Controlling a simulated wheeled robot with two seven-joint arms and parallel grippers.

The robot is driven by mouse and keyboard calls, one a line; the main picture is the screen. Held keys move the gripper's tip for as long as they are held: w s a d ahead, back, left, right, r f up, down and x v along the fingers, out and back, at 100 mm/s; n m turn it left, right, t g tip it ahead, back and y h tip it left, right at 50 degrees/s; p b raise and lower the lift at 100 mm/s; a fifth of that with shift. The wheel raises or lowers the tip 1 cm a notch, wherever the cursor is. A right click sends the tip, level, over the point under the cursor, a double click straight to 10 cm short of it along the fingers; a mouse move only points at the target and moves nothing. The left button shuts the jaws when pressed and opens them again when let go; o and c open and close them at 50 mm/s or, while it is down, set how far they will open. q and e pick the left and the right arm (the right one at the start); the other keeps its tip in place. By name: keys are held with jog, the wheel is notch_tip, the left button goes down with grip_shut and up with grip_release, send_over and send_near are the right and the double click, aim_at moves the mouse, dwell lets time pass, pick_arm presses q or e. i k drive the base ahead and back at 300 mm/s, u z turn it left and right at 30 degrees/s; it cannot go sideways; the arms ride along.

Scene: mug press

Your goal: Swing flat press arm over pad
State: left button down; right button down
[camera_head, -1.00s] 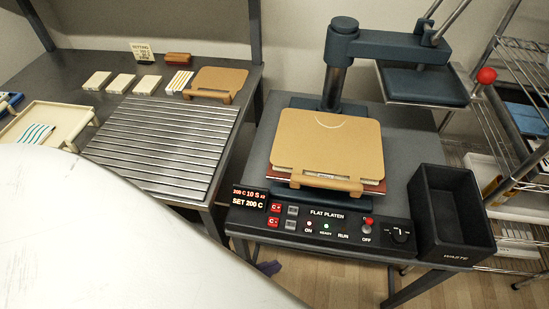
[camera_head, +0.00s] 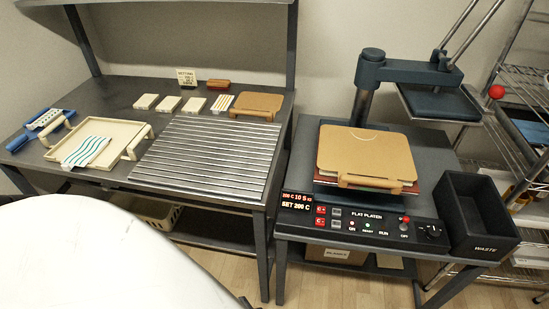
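The flat press stands at the right on a grey stand. Its dark blue press arm (camera_head: 408,68) is swung out to the right from the column (camera_head: 364,95). The flat platen (camera_head: 438,102) hangs from the arm's end, clear of the pad. A red ball knob (camera_head: 496,92) is at the right of the platen. A tan board with a front handle (camera_head: 366,155) lies over the pad (camera_head: 330,190), covering most of it. Neither gripper is in view.
A black waste bin (camera_head: 476,215) stands right of the panel, beside a wire rack (camera_head: 530,85). The left table holds a ribbed metal rack (camera_head: 208,155), a cream tray with a striped cloth (camera_head: 122,131), several small blocks and another tan board (camera_head: 256,105).

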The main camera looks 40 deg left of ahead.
aim_at(369, 75)
jog(key=u, duration=1)
jog(key=i, duration=0.5)
jog(key=u, duration=2.75)
jog(key=k, duration=1.9)
jog(key=z, duration=2.7)
jog(key=i, duration=0.5)
jog(key=z, duration=0.05)
